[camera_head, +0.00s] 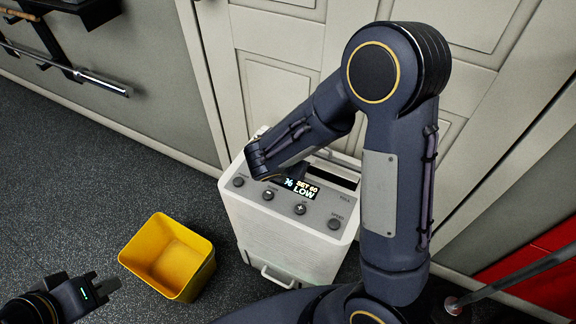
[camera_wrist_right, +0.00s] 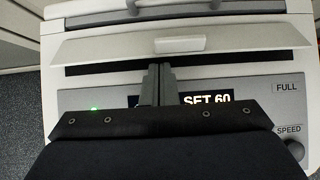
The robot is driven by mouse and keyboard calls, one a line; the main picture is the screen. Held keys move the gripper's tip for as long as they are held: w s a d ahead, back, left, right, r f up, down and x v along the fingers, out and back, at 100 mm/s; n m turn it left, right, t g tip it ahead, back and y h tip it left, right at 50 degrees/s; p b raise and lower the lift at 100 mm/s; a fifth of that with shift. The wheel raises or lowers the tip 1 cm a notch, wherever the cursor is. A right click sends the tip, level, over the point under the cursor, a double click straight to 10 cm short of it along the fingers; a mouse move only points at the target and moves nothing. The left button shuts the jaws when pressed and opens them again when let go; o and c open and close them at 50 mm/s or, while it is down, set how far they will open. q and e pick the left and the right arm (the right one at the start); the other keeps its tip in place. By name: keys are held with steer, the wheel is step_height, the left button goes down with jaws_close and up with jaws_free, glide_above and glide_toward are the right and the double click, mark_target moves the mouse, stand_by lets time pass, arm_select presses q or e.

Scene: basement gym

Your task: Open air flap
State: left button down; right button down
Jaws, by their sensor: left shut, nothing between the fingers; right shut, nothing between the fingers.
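A dark slot runs under the flap's near edge. My right gripper (camera_wrist_right: 157,70) is shut and empty, its fingertips over that slot, just below and left of the tab; contact cannot be told. In the head view my right arm covers part of the top. My left gripper (camera_head: 108,287) is shut and empty at lower left.
A yellow open bin (camera_head: 170,255) stands on the dark floor left of the dehumidifier. A panelled pale door (camera_head: 275,85) is behind it. A wall rack with bars (camera_head: 75,70) is at upper left. A red object (camera_head: 540,270) is at the right.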

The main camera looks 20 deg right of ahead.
steer(key=shift+w+d+f, duration=0.1)
steer(key=shift+d+f, duration=0.1)
steer(key=shift+f, duration=0.05)
steer(key=shift+r, duration=0.2)
steer(key=p, duration=0.2)
steer(key=r+g+y+p, duration=0.1)
steer(key=p, duration=0.4)
steer(key=shift+w+d+r+g+y, duration=0.3)
steer(key=shift+g, duration=0.1)
steer(key=shift+d+p, duration=0.1)
steer(key=shift+p, duration=0.2)
steer(key=shift+w+d, duration=0.1)
steer(key=shift+w, duration=0.1)
